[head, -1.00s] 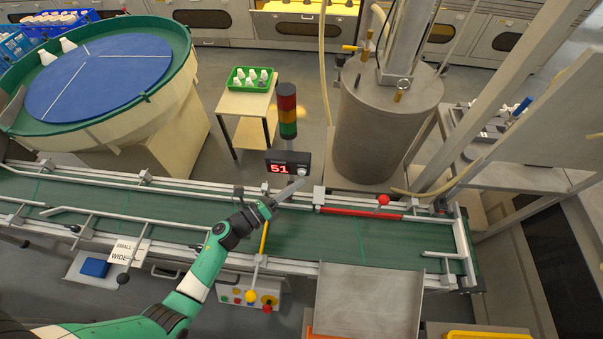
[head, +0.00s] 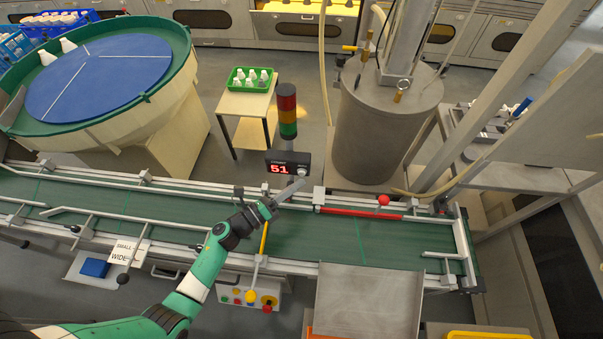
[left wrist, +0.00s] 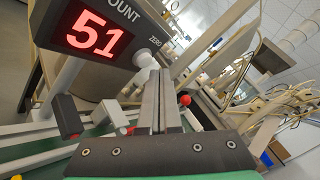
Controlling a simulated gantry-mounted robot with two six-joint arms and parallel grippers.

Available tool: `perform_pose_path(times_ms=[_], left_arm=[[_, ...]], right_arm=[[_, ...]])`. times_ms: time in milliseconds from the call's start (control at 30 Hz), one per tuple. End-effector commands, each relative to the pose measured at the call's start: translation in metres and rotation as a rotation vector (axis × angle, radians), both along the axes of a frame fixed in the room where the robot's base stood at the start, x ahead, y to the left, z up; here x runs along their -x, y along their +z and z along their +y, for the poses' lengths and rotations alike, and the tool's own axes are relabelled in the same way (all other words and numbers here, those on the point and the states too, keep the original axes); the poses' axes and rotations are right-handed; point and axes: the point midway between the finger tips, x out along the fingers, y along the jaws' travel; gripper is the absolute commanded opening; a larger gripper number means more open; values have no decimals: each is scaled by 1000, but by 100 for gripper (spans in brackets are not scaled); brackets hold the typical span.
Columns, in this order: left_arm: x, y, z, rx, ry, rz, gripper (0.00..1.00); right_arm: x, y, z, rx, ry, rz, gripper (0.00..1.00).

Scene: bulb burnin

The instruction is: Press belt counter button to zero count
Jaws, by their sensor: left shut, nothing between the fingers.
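The belt counter (head: 288,164) is a dark box beside the belt, with a red display reading 51. Its pale round ZERO button (head: 304,172) is on the right of its face. The counter (left wrist: 95,35) and button (left wrist: 143,58) also show large in the left wrist view. My left gripper (head: 297,186) is shut and empty, with its fingers just in front of and below the button in the head view. In the left wrist view the shut fingers (left wrist: 160,85) point up close beside the button. I cannot tell whether they touch it. My right gripper is not in view.
The green conveyor belt (head: 90,205) with metal guide rails runs below. A signal tower (head: 287,110) stands behind the counter. A red rail (head: 360,212) and red knob (head: 383,199) lie to the right. A yellow-knobbed lever (head: 251,296) stands near my forearm.

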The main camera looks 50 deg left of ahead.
Motion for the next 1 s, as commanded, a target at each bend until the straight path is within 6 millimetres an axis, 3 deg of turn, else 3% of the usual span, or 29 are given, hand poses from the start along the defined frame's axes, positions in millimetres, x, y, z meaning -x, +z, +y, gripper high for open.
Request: perform_pose_path(times_ms=[1000], left_arm=[[-7,0,6,0,0,0,0]], right_arm=[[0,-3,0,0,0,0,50]])
